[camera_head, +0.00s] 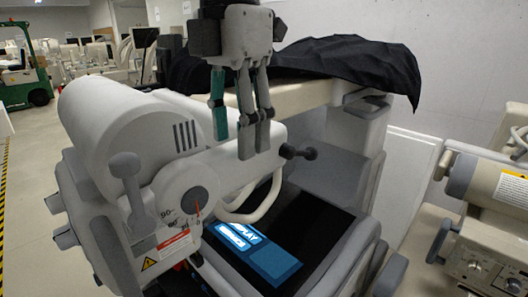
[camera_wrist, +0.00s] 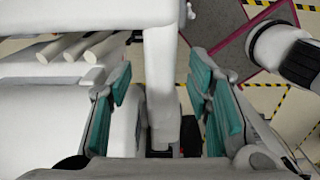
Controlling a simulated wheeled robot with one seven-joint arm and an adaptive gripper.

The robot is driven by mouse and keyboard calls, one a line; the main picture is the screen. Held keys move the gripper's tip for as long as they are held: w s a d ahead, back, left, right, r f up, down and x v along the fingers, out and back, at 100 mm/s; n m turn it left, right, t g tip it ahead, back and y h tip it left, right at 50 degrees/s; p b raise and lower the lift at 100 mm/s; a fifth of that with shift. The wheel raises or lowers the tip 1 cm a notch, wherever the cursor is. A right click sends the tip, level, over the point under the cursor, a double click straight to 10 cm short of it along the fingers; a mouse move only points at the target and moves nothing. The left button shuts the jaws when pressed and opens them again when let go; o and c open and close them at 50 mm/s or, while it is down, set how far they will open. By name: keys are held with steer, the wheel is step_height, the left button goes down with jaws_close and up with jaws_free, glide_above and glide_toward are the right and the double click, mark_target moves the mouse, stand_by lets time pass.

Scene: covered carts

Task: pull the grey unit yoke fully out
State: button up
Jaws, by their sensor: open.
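The pale grey unit (camera_head: 120,120) fills the left and middle of the head view, with a round housing, an angle dial (camera_head: 190,200) and dark grey knobbed handles. I cannot tell exactly which part of it is the yoke. My gripper (camera_head: 236,138) points down in front of it, open, with teal finger pads. In the wrist view my gripper (camera_wrist: 162,108) has its pads apart on either side of a pale upright bar (camera_wrist: 160,70). Nothing shows as gripped, and contact with the bar cannot be told.
A dark panel with a lit blue display (camera_head: 265,255) lies below my gripper. A black cover (camera_head: 350,65) drapes over the cart behind. Another beige machine (camera_head: 485,225) stands at the right. Open floor (camera_head: 35,170) shows at the left, with a green forklift (camera_head: 35,75) far back.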

mark_target(238, 160)
steer(key=shift+f, duration=2.4)
jaws_close()
